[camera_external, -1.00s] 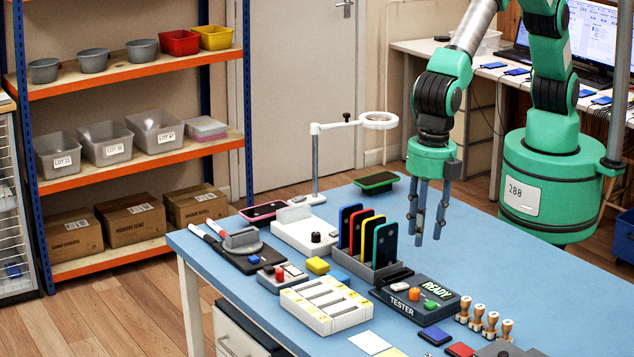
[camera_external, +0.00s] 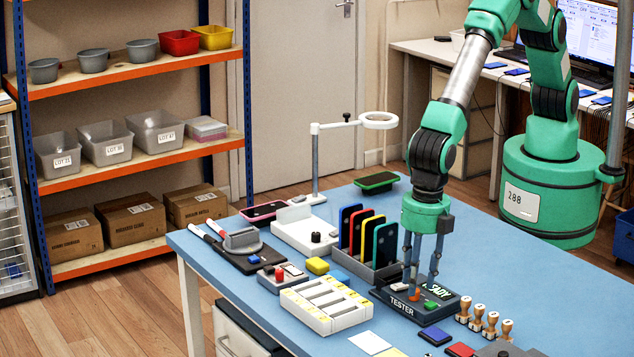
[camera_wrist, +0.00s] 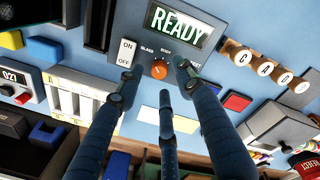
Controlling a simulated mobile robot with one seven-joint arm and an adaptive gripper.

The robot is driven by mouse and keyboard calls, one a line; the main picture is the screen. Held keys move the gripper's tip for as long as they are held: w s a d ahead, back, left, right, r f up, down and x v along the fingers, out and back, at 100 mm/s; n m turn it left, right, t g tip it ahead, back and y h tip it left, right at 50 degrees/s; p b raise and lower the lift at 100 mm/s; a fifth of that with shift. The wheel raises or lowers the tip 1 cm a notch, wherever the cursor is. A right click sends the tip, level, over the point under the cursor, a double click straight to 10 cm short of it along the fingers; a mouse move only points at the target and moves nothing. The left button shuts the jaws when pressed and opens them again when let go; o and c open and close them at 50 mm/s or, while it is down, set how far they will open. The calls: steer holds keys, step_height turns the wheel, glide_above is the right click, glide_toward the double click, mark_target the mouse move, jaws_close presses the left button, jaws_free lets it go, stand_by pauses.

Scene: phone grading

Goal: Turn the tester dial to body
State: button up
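The dark tester (camera_external: 402,308) lies on the blue table, with a lit READY display (camera_wrist: 178,24) in the wrist view. Its orange dial (camera_wrist: 159,69) sits below the display, beside the ON/OFF switch (camera_wrist: 127,52). GLASS is printed at the dial's upper left and BODY above it; a third label is partly hidden by a finger. I cannot tell where the dial points. My gripper (camera_external: 419,282) hangs over the tester, pointing down. In the wrist view its three fingers (camera_wrist: 159,80) are spread around the dial, apart from one another; contact with it cannot be made out.
A rack of upright phones (camera_external: 372,270) stands close behind the tester. Several wooden stamps (camera_external: 478,318) stand to its right. A white slotted tray (camera_external: 325,304) is to its left. A magnifier on a stand (camera_external: 316,160) rises farther back.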

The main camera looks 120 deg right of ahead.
steer(key=shift+f, duration=1)
jaws_close()
steer(key=shift+m, duration=0.5)
steer(key=m+p, duration=0.2)
steer(key=m, duration=0.1)
steer(key=shift+w+r+m, duration=0.1)
steer(key=shift+m, duration=0.2)
steer(key=shift+w+m+p, duration=0.1)
steer(key=shift+m+p, duration=0.45)
steer(key=shift+m, duration=1.55)
